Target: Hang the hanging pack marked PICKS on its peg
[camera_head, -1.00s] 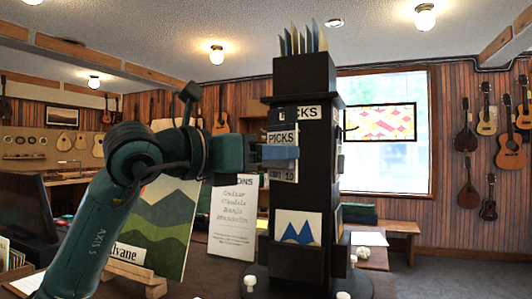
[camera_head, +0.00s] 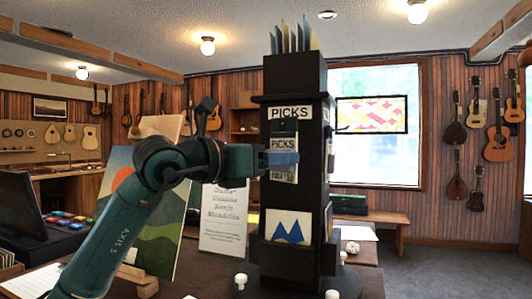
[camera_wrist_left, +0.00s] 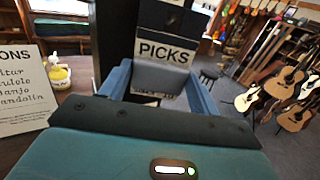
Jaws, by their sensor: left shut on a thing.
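The pack marked PICKS (camera_head: 283,142) hangs upright in front of the dark display tower (camera_head: 292,80), just below the tower's PICKS sign (camera_head: 290,112). My left gripper (camera_head: 284,158) reaches in from the left and is shut on the pack. In the left wrist view the pack (camera_wrist_left: 166,50) lies between the blue fingers of the gripper (camera_wrist_left: 160,90), its white PICKS label facing the camera. The peg is hidden behind the pack, and I cannot tell whether the pack touches it. My right gripper is not in view.
Lower on the tower is a card with blue peaks (camera_head: 288,227). A lettered sign (camera_head: 222,222) and a landscape painting (camera_head: 150,205) stand left, near my left arm. Open floor lies at the right.

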